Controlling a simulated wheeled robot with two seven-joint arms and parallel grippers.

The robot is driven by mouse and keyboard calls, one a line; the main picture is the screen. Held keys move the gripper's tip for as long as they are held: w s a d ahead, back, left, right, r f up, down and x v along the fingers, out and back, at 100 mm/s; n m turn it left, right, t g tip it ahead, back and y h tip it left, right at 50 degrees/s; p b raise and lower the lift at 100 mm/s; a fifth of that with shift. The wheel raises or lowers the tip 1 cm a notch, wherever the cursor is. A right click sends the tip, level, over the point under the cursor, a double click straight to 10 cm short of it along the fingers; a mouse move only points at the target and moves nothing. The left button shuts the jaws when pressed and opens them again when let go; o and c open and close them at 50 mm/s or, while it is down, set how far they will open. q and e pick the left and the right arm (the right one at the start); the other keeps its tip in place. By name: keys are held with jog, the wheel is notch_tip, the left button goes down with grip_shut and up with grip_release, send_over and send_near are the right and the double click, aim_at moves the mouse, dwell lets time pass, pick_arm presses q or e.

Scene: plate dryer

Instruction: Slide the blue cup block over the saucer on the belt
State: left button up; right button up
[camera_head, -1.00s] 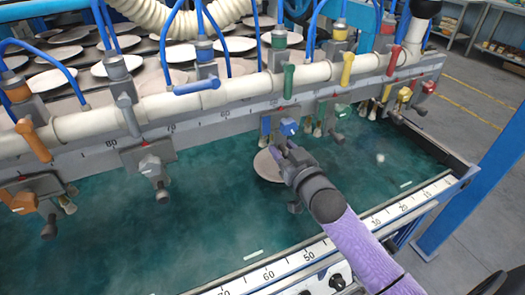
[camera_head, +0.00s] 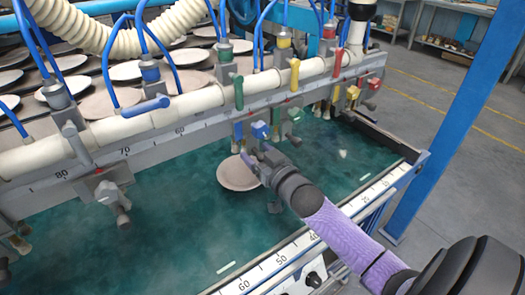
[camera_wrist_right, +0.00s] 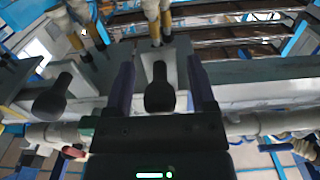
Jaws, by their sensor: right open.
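The blue cup block (camera_head: 260,130) hangs from the rail above the green belt (camera_head: 170,195), right of and behind the saucer in the head view. The pale, round saucer (camera_head: 236,174) lies flat on the belt, its right edge partly hidden by my right gripper. My right gripper (camera_head: 256,154) is at the front of the blue block. In the right wrist view, its two open fingers (camera_wrist_right: 160,85) stand either side of a dark rounded knob (camera_wrist_right: 158,92). I cannot tell whether they touch it. My left gripper is out of view.
A grey block (camera_head: 108,192) hangs on the rail to the left. Green (camera_head: 293,113), yellow (camera_head: 352,93) and red (camera_head: 374,83) blocks hang close on the right. A numbered ruler edge (camera_head: 290,250) borders the belt in front. Plates fill racks behind.

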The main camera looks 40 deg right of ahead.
jog(key=s+p, duration=0.2)
jog(key=s, duration=0.7)
jog(key=shift+s+a, duration=0.3)
jog(key=shift+s, duration=0.05)
